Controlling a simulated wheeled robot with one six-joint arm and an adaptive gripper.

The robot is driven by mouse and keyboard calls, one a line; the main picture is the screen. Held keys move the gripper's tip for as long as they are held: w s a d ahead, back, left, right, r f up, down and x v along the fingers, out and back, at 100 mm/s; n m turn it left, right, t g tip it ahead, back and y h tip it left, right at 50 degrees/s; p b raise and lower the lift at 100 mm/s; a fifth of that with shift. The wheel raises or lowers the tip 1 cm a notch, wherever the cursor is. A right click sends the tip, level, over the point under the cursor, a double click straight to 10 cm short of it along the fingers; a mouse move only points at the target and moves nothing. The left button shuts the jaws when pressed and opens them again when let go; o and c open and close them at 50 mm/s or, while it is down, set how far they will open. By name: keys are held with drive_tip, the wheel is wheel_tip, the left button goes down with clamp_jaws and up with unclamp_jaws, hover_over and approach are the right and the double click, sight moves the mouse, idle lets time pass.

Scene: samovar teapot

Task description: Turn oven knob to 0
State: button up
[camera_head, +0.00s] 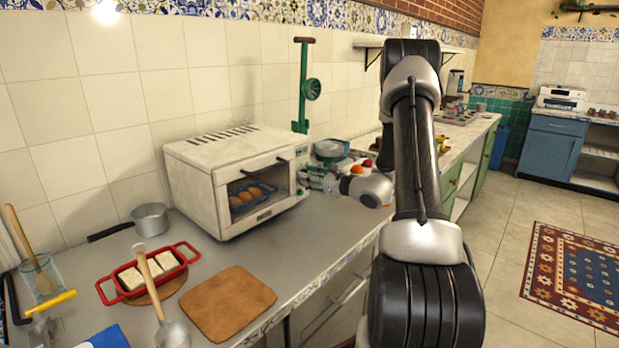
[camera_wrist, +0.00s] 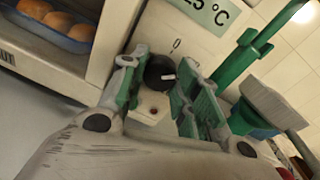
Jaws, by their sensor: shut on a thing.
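The white oven (camera_head: 207,198) stands on the counter against the tiled wall, with bread rolls visible behind its door window. Its black knob (camera_wrist: 157,72) shows in the wrist view on the front panel, between my fingers. A white pointer mark on the knob faces right in that view, and a printed 0 (camera_wrist: 177,43) is above and slightly right of the knob. My gripper (camera_wrist: 160,86) has its green-and-grey fingers on both sides of the knob and is shut on it. In the head view my gripper (camera_head: 306,182) is at the oven's right front side; the knob is hidden there.
A temperature label (camera_wrist: 214,12) is above the knob. A green wall-mounted device (camera_head: 303,88) is behind the oven. A red dish (camera_head: 179,265), a wooden board (camera_head: 228,303) and a saucepan (camera_head: 150,219) are on the counter at left. Fruit (camera_head: 357,169) is right of my gripper.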

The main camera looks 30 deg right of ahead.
drive_tip(key=shift+n+h, duration=0.5)
drive_tip(key=shift+n, duration=4.2)
drive_tip(key=o, duration=0.8)
drive_tip(key=shift+c, duration=0.2)
drive_tip(key=f+v, duration=0.1)
drive_tip(key=v, duration=1.1)
drive_tip(key=shift+r, duration=0.45)
